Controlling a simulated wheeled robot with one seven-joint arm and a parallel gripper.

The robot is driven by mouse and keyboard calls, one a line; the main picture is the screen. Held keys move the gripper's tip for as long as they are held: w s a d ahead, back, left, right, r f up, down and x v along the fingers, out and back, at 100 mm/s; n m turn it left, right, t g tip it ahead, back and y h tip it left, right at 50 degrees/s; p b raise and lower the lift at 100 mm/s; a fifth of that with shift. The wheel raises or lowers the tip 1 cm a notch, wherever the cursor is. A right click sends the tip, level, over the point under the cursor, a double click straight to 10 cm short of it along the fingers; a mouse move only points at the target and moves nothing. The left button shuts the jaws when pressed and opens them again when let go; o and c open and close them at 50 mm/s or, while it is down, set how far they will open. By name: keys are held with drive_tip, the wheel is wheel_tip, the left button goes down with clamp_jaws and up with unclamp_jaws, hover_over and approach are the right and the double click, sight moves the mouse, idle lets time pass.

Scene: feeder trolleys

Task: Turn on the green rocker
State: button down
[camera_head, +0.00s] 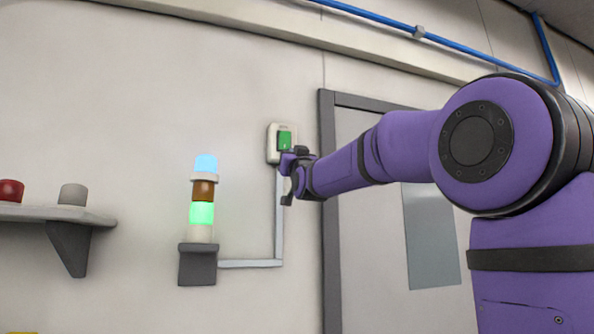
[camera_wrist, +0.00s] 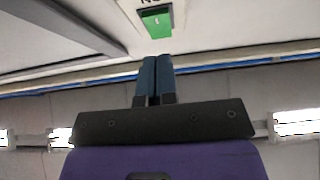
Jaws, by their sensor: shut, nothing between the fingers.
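The green rocker (camera_head: 285,140) sits in a pale switch box (camera_head: 272,152) on the wall, left of the door frame. It also shows at the top of the wrist view as a green block (camera_wrist: 157,22) with a small white mark. My gripper (camera_head: 286,163) is just below and in front of the rocker in the head view and overlaps the lower part of the box. In the wrist view my gripper's two blue fingers (camera_wrist: 154,62) are together, with nothing between them. They point toward the rocker, with a gap in the picture; contact is not visible.
A signal tower (camera_head: 203,190) stands on a dark bracket left of the box, its blue top and green segment glowing. Grey conduit (camera_head: 279,225) runs below the box. A shelf (camera_head: 60,214) with red and grey items is far left. A grey-framed door (camera_head: 328,230) is right.

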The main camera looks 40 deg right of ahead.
drive_tip(key=s+a+f, duration=0.1)
drive_tip(key=s+f, duration=0.2)
drive_tip(key=f, duration=0.2)
drive_tip(key=shift+s, duration=0.2)
idle(0.4)
drive_tip(key=s+a+f+n+g+y, duration=0.1)
drive_tip(key=s+a+f+g+y, duration=0.3)
drive_tip(key=f, duration=0.6)
drive_tip(key=s+a+f+n+g+y, duration=0.1)
drive_tip(key=s+a+f+g, duration=0.35)
drive_tip(key=f, duration=0.65)
drive_tip(key=s+a+f+g+y, duration=0.1)
drive_tip(key=s+f+g, duration=0.4)
drive_tip(key=s+f, duration=0.5)
drive_tip(key=s+a+f+n+g+y, duration=0.1)
drive_tip(key=s+a+f+g, duration=0.3)
drive_tip(key=s+f, duration=0.6)
drive_tip(key=shift+s+f+g, duration=0.2)
drive_tip(key=shift+s+g, duration=0.25)
drive_tip(key=shift+g, duration=0.3)
